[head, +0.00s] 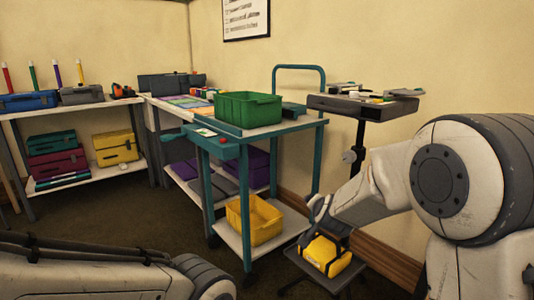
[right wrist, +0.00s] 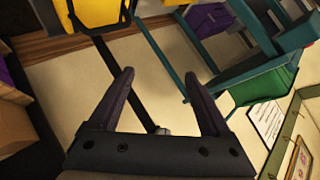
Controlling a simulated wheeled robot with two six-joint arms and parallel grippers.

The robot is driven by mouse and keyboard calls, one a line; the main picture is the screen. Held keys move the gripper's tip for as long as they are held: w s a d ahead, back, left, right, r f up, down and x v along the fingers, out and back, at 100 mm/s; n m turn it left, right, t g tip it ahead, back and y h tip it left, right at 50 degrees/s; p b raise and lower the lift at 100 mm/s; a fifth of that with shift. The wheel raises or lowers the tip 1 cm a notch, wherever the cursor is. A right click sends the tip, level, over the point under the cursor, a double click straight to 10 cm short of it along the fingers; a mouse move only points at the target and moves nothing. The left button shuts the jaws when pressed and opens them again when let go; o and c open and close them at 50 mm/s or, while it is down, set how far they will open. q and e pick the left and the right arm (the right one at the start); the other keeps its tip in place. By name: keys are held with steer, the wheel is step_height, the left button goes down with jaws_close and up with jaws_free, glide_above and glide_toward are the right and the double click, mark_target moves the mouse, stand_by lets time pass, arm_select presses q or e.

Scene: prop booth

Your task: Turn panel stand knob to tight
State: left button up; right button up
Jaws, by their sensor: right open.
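The panel stand (head: 361,135) is a dark post with a flat tray top (head: 363,105), right of the teal cart. Its pale round knob (head: 349,156) sits on the post below the tray. In the right wrist view, the dark post (right wrist: 124,80) runs between the fingers, and a small grey part that looks like the knob (right wrist: 161,131) shows just above the gripper body. My right gripper (head: 318,208) is left of and lower than the knob in the head view. It is open and empty, its fingers (right wrist: 159,75) apart. My left arm shows at lower left, its gripper out of view.
A teal cart (head: 259,133) carries a green bin (head: 248,108) and, below, a yellow bin (head: 265,226). A yellow bag (head: 331,254) is low by the stand's foot. Shelves (head: 70,108) with toolboxes line the left wall. Carpet is clear at front centre.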

steer(key=s+d+f+n+g, duration=0.1)
steer(key=s+f+n+g, duration=0.25)
steer(key=s, duration=0.55)
steer(key=s+d+f+n+g, duration=0.2)
steer(key=s+f+n+g, duration=0.15)
steer(key=s, duration=0.55)
steer(key=s+d+f+n+g, duration=0.1)
steer(key=s+f+n+g, duration=0.15)
steer(key=s+f, duration=0.45)
steer(key=s+a+r+n+g+y+p, duration=0.2)
steer(key=s+a+r+n, duration=0.65)
steer(key=s+a, duration=0.6)
step_height(320, 180, up, 40)
steer(key=m+p, duration=0.1)
steer(key=p, duration=3.6)
steer(key=shift+s+d+f+p, duration=0.25)
steer(key=shift+d+p, duration=0.1)
steer(key=shift+d, duration=0.1)
